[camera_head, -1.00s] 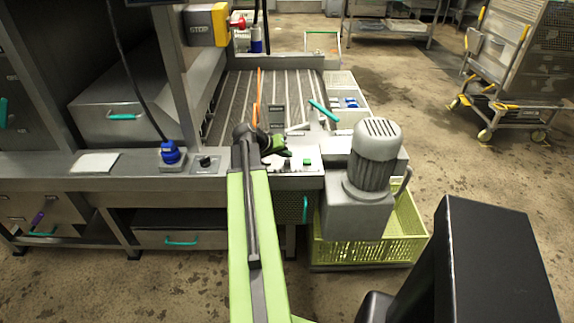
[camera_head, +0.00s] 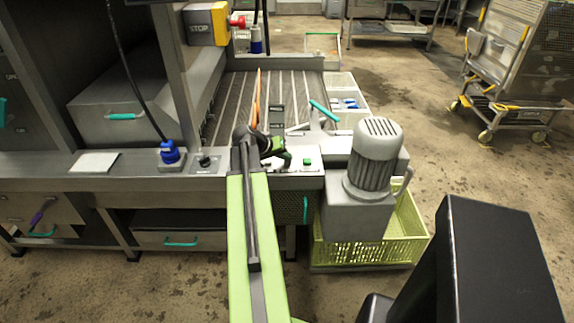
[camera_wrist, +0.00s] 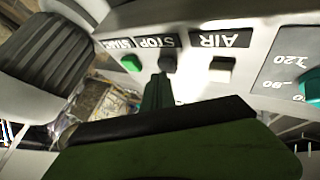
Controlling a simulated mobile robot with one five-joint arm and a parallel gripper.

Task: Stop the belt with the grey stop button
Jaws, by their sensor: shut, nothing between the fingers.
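The grey stop button (camera_wrist: 168,63) shows in the wrist view under the STOP label, between the green START button (camera_wrist: 131,63) and the pale AIR button (camera_wrist: 221,70). My gripper (camera_wrist: 158,82) is shut and empty, its tip just below the stop button in the picture; I cannot tell whether it touches. In the head view my gripper (camera_head: 284,158) is over the white button panel (camera_head: 313,167), left of the green button (camera_head: 307,161), and the stop button cannot be made out. The slatted belt (camera_head: 235,105) lies behind the panel.
A grey motor (camera_head: 375,155) stands right of the panel, above a yellow-green crate (camera_head: 410,240). A yellow STOP box (camera_head: 206,24) with a red knob hangs on the post. A dark knob (camera_head: 204,160) and a blue plug (camera_head: 169,152) are on the ledge at left.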

